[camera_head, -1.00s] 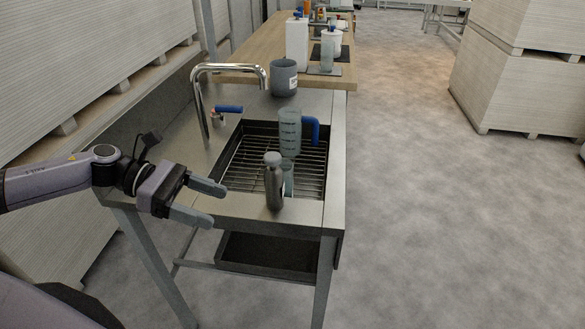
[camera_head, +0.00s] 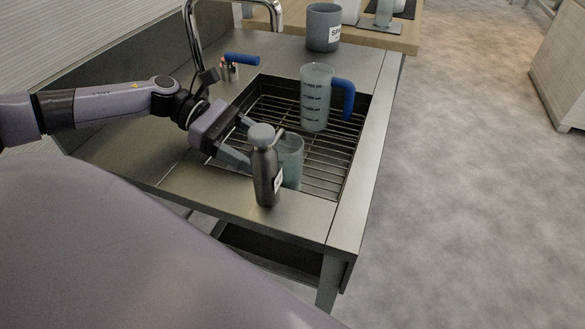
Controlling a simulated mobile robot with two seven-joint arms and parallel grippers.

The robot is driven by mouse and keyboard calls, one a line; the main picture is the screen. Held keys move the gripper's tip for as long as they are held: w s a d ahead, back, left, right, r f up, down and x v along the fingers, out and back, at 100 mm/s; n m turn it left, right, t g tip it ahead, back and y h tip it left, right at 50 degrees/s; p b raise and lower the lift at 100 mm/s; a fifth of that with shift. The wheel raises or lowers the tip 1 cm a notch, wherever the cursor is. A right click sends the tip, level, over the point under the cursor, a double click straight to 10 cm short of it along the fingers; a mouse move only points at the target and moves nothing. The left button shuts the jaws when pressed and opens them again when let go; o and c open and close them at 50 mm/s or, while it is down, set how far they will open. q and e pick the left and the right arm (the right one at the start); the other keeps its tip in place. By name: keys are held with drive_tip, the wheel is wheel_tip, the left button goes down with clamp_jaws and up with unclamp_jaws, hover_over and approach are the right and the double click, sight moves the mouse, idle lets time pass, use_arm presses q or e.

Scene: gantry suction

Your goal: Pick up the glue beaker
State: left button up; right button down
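A small clear blue-green beaker (camera_head: 291,160) stands at the near side of the sink rack, partly hidden by a grey metal bottle (camera_head: 266,182). A larger clear measuring jug (camera_head: 317,98) with a blue handle stands upright on the rack farther back. No readable label shows which vessel is the glue beaker. My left gripper (camera_head: 252,147) is open, its fingers pointing right toward the small beaker, just left of it. The bottle hides part of the fingertips, so I cannot tell whether they touch the beaker. My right gripper is not in view.
The bottle stands upright on the steel rim (camera_head: 305,216) close in front of the gripper. A grey labelled pot (camera_head: 323,27) stands beyond the sink. The right part of the rack is clear.

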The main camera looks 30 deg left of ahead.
sight(286, 165)
use_arm(q)
drive_tip(key=shift+d+f, duration=0.1)
drive_tip(key=shift+d, duration=0.5)
drive_tip(key=x, duration=0.2)
drive_tip(key=p+x, duration=0.1)
drive_tip(key=x, duration=0.1)
drive_tip(key=p+x, duration=0.1)
drive_tip(key=x, duration=0.1)
drive_tip(key=shift+w+a, duration=0.1)
drive_tip(key=shift+w, duration=0.2)
drive_tip(key=c, duration=0.9)
